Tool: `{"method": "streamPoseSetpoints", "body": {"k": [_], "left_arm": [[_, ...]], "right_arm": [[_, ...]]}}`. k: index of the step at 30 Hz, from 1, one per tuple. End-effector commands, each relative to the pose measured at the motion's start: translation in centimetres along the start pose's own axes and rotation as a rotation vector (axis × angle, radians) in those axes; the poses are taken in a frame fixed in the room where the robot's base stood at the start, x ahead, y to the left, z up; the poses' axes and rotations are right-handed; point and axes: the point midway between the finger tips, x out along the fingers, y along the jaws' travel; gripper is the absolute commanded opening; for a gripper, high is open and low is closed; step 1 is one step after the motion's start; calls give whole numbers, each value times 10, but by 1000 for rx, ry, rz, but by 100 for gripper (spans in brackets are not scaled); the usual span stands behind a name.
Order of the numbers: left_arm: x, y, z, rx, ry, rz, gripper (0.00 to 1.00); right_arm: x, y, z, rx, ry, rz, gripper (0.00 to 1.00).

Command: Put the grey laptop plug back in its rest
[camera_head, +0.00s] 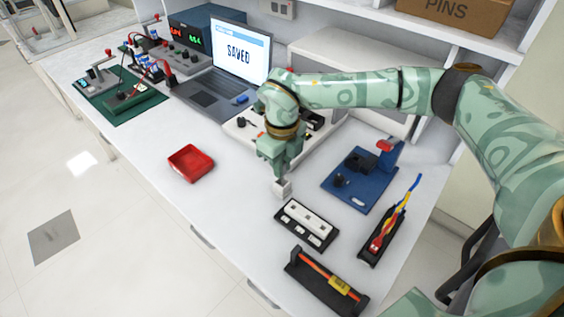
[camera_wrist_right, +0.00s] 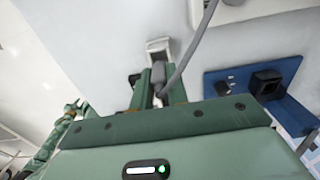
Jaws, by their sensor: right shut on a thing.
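My right gripper (camera_head: 280,174) points down over the bench and is shut on the grey laptop plug (camera_wrist_right: 158,76). The plug sits between the two fingers in the right wrist view, with its grey cable (camera_wrist_right: 192,45) curving up and away. In the head view the fingers hide the plug. A small pale block with a square opening, which looks like the rest (camera_wrist_right: 158,46), is right by the fingertips; it also shows in the head view (camera_head: 282,190). I cannot tell whether the plug touches it. My left gripper is not in the head view.
A black tray with white pieces (camera_head: 307,224) is just in front of the block. A blue fixture (camera_head: 357,182) stands to the right. A red tray (camera_head: 190,163) lies left, with clear bench between. The laptop (camera_head: 221,86) stands behind, its screen reading "SAVED".

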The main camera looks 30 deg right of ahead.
Motion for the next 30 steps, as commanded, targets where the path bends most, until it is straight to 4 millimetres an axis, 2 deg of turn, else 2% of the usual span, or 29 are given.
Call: {"method": "streamPoseSetpoints", "body": {"k": [30], "left_arm": [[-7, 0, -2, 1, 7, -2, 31]], "right_arm": [[0, 0, 0, 0, 0, 0, 0]]}}
